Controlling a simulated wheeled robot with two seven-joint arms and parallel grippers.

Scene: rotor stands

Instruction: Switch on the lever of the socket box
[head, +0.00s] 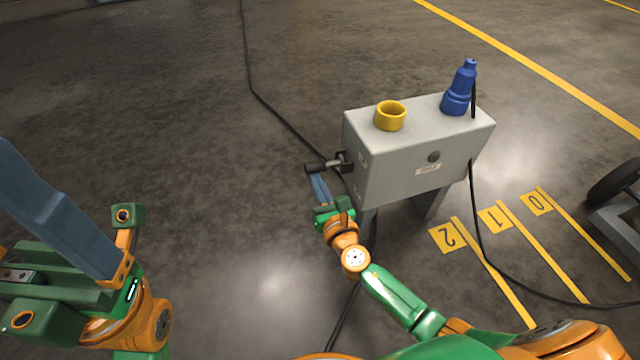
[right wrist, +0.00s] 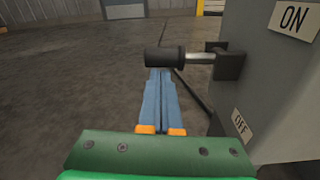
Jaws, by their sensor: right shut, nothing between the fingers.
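The grey socket box (head: 400,165) stands on legs right of centre in the head view. Its lever (head: 322,167) sticks out from its left side, with a black handle. In the right wrist view the lever handle (right wrist: 165,60) lies level, at a height between the ON label (right wrist: 293,18) and the OFF label (right wrist: 241,124). My right gripper (head: 316,178) is shut and empty, its blue fingertips (right wrist: 160,74) just below the handle; whether they touch it I cannot tell. My left gripper (head: 50,210) is at the left, far from the box; its finger opening is unclear.
A yellow socket (head: 390,117) and a blue plug (head: 460,90) are on top of the box. Black cables (head: 300,135) run over the floor. Yellow numbered floor marks (head: 495,217) and a wheeled stand (head: 618,185) are at the right.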

